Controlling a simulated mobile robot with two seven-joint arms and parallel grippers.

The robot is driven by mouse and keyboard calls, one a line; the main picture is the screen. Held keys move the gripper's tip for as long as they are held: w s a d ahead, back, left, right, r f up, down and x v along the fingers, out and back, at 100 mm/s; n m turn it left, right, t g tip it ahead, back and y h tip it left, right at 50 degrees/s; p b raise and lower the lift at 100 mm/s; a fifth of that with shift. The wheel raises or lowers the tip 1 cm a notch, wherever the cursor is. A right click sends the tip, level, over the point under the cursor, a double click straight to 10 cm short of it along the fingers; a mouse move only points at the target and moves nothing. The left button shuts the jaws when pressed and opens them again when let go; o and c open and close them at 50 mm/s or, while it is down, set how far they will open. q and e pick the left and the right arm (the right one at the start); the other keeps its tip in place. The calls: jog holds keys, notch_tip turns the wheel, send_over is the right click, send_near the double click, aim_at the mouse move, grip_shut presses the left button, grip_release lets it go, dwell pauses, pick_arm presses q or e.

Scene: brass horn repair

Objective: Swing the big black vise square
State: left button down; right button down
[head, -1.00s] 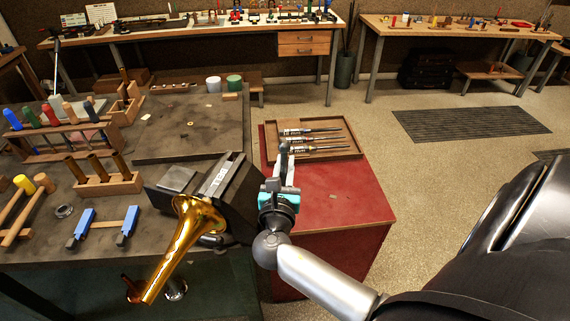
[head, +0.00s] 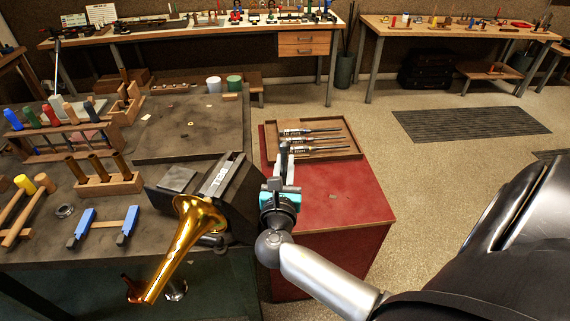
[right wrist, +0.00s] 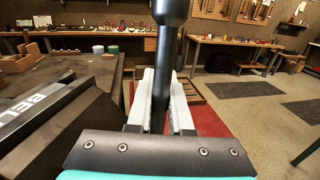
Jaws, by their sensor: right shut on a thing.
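The big black vise (head: 233,190) sits at the right corner of the dark workbench, turned at an angle to the bench edges. It also shows at the left of the right wrist view (right wrist: 60,125), with pale lettering along its jaw. A brass horn bell (head: 178,245) is at its front, its narrow end pointing down and left. My right gripper (head: 285,160) is at the vise's right side, shut on the dark vise handle (right wrist: 163,45), a bar with a knob that stands upright between the pale fingers. My left gripper is not in view.
A red cabinet (head: 350,200) stands close to the right, with a wooden tray (head: 335,153) of tools on top. Wooden racks, blue clamps (head: 128,224) and mallets lie on the bench (head: 200,115) at left.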

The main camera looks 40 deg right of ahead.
jog(key=w+d+n+t+y+b, duration=0.1)
jog(key=w+d+n+t+y, duration=0.2)
jog(key=w+y, duration=0.3)
jog(key=shift+w+d+n+t, duration=0.25)
jog(key=shift+d+n+t, duration=0.15)
jog(key=shift+n, duration=0.4)
jog(key=shift+r, duration=0.1)
jog(key=c, duration=0.8)
grip_release()
jog(key=shift+s, duration=0.1)
jog(key=b+v, duration=0.1)
jog(key=v, duration=1.4)
jog(key=shift+a, duration=0.1)
